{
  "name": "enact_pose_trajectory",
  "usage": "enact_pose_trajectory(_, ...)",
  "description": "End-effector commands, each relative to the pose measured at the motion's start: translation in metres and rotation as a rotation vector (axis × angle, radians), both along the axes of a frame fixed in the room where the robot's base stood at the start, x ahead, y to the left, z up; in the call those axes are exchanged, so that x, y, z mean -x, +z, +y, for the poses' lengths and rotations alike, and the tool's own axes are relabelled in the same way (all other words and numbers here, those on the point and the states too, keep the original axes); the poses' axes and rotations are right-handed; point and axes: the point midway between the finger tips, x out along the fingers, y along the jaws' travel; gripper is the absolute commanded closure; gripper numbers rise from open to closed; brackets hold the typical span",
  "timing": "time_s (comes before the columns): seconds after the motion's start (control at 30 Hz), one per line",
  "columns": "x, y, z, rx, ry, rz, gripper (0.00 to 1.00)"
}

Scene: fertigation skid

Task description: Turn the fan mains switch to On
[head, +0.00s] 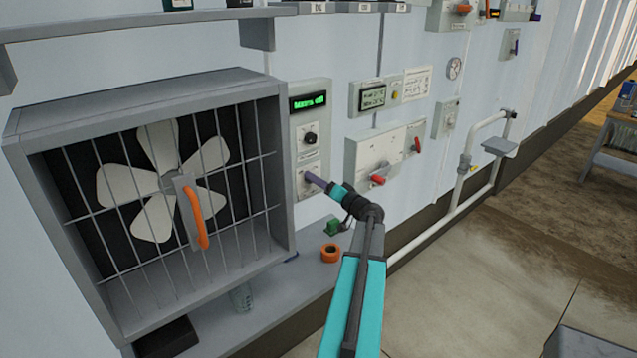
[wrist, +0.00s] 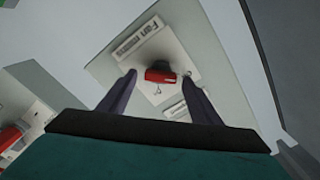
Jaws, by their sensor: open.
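The fan mains switch has a red handle (wrist: 160,75) on a pale plate with a "Fan mains" label (wrist: 138,38), shown askew in the wrist view. My gripper is open. Its two purple fingers show on either side of the red handle in the wrist view. I cannot tell whether they touch it. The On mark is not readable.
The caged fan (head: 165,180) with an orange handle (head: 200,215) stands just left. To the right is a grey box (head: 362,155) with red levers (head: 378,180). An orange ring (head: 330,253) and a green item (head: 334,227) lie on the shelf below.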

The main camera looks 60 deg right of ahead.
Motion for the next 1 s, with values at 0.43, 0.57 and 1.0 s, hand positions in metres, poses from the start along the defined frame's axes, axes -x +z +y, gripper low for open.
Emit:
enact_pose_trajectory(0.43, -0.001, -0.0002, 0.0008, -0.001, 0.001, 0.0, 0.83)
enact_pose_trajectory(0.57, -0.0009, -0.0007, 0.0009, -0.008, 0.002, -0.002, 0.83)
enact_pose_trajectory(1.0, -0.0005, -0.004, 0.0005, -0.146, 0.002, -0.05, 0.83)
